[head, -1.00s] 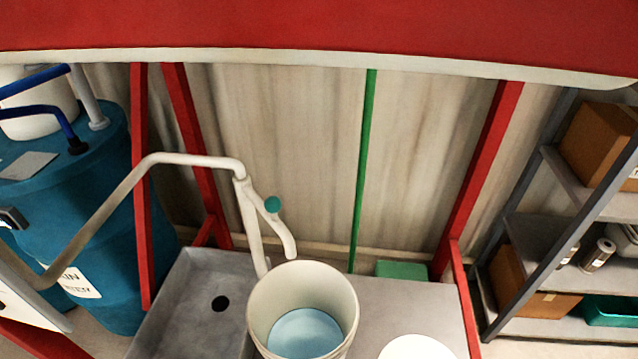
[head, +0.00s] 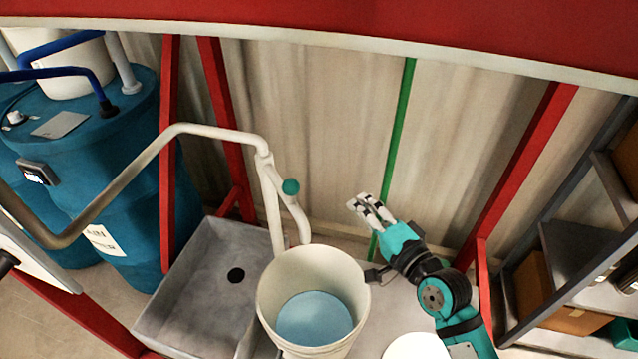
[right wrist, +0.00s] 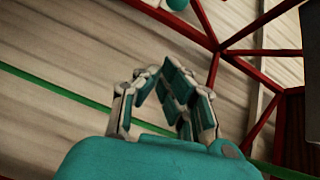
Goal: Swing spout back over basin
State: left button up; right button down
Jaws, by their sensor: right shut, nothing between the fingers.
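The white spout (head: 285,205) hangs from a pale pipe that comes in from the left, and a green ball knob (head: 291,186) sits on it. Its lower end is at the back rim of a white bucket (head: 263,290) holding blue liquid. The grey basin (head: 190,317) with a dark drain hole lies to the left of the bucket. My right gripper (head: 358,201) is shut and empty, to the right of the knob and apart from it. Its fingers (right wrist: 172,75) also show in the right wrist view, with a green ball at the top edge. My left gripper is out of view.
Red frame posts (head: 170,150) stand left and right, and a thin green pole (head: 392,140) stands behind my right gripper. A blue tank (head: 140,230) is at the left. A white round object (head: 416,348) is right of the bucket. Shelves (head: 575,255) stand at the far right.

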aim_at(284, 190)
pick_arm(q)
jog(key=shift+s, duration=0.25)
pick_arm(e)
jog(key=shift+a, duration=0.1)
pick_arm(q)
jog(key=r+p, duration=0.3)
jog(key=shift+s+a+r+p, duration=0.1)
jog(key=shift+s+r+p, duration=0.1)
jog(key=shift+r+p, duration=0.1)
pick_arm(e)
jog(key=w+a+f, duration=0.1)
jog(key=w+a, duration=0.6)
jog(key=a, duration=0.1)
jog(key=shift+w+a+f, duration=0.15)
jog(key=shift+w+a, duration=0.15)
jog(key=shift+a, duration=0.05)
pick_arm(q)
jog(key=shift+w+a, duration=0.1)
